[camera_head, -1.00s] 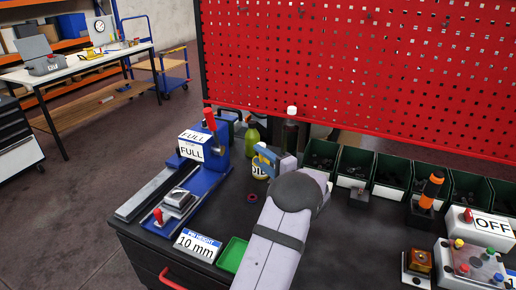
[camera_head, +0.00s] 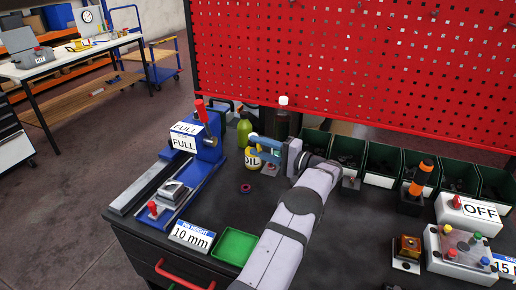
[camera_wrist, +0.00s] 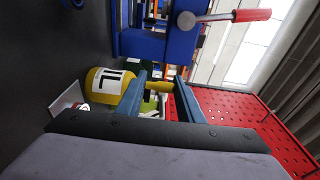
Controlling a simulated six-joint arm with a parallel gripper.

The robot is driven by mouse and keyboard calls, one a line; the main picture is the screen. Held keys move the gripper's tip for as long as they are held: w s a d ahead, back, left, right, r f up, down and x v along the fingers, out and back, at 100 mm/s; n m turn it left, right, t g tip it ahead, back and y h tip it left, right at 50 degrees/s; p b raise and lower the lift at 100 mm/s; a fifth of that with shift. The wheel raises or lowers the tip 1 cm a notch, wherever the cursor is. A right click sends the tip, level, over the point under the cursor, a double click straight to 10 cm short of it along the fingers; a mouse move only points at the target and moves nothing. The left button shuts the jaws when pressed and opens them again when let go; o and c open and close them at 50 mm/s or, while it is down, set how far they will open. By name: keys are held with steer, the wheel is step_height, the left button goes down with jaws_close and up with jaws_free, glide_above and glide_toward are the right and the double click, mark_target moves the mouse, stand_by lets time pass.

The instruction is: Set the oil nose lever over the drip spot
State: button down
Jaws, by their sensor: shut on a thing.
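A yellow oil can (camera_head: 252,160) with a white OIL label stands on the dark bench, partly hidden by my gripper. In the wrist view the can (camera_wrist: 108,86) lies left of the fingers, and a yellow lever-like part (camera_wrist: 160,86) runs between them. My gripper (camera_head: 266,147) has blue fingers, closed on this yellow part; they also show in the wrist view (camera_wrist: 160,96). A small pale plate with a red mark (camera_wrist: 68,107) lies beside the can, partly hidden. I cannot tell for sure which mark is the drip spot.
A blue fixture (camera_head: 207,150) with a FULL sign and red-handled lever stands left of the can. A dark red ring (camera_head: 245,188) and a green tray (camera_head: 236,246) lie in front. Green bins (camera_head: 384,162) line the back right, below a red pegboard (camera_head: 350,65).

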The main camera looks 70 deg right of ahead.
steer(key=shift+d+r+n, duration=0.1)
steer(key=shift+r+n, duration=0.05)
steer(key=shift+n, duration=0.15)
stand_by(0.4)
steer(key=c, duration=1.5)
jaws_free()
steer(key=shift+s, duration=0.1)
steer(key=shift+s, duration=0.2)
steer(key=shift+s+a+b, duration=0.25)
steer(key=shift+s+b, duration=0.3)
steer(key=shift+s, duration=1.15)
steer(key=shift+s+a+b, duration=0.2)
steer(key=shift+s+b, duration=0.3)
steer(key=shift+s, duration=1.15)
